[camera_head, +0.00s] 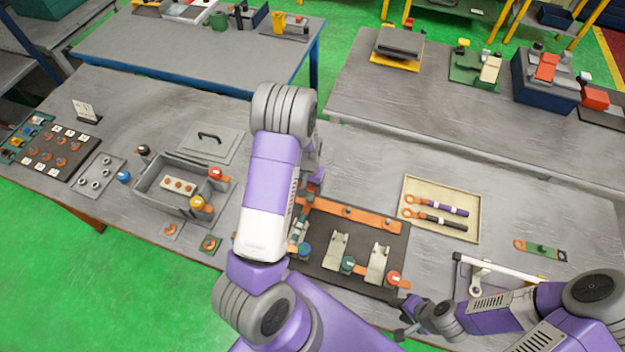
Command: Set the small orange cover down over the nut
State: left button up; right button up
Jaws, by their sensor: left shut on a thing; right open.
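My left arm crosses the middle of the view, and its gripper (300,232) shows only in part behind the forearm, low over the left end of the dark mat. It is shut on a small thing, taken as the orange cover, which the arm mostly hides. I cannot make out the nut. Just right of the gripper, an orange strip (350,212) lies along the mat's back edge. My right gripper (404,325) is open and empty near the table's front edge, right of the mat.
The dark mat (330,262) bears two pale brackets and coloured knobs. A grey open box (150,187) stands left, with a handled lid (208,143) behind it. A beige tray (413,187) with two tools and a white-barred stand (500,268) are at right.

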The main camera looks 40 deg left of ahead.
aim_at(309, 201)
pick_arm(q)
jog(key=shift+f, duration=0.45)
pick_arm(e)
jog(key=shift+f, duration=0.3)
pick_arm(q)
notch_tip(309, 201, down, 2)
jog(key=shift+w+f+b, duration=0.1)
jog(key=shift+f+b, duration=0.15)
jog(key=shift+b, duration=0.8)
pick_arm(e)
jog(key=shift+w+f, duration=0.15)
jog(key=shift+f, duration=0.75)
pick_arm(q)
jog(key=shift+f+b, duration=0.8)
jog(key=shift+f, duration=0.15)
pick_arm(e)
jog(key=shift+f, duration=0.8)
jog(key=shift+f, duration=0.2)
pick_arm(q)
jog(key=shift+b, duration=0.3)
jog(key=shift+f+b, duration=0.35)
jog(key=shift+f, duration=0.1)
pick_arm(e)
jog(key=shift+f, duration=0.4)
pick_arm(q)
jog(key=shift+f, duration=0.1)
pick_arm(e)
jog(key=shift+f, duration=0.1)
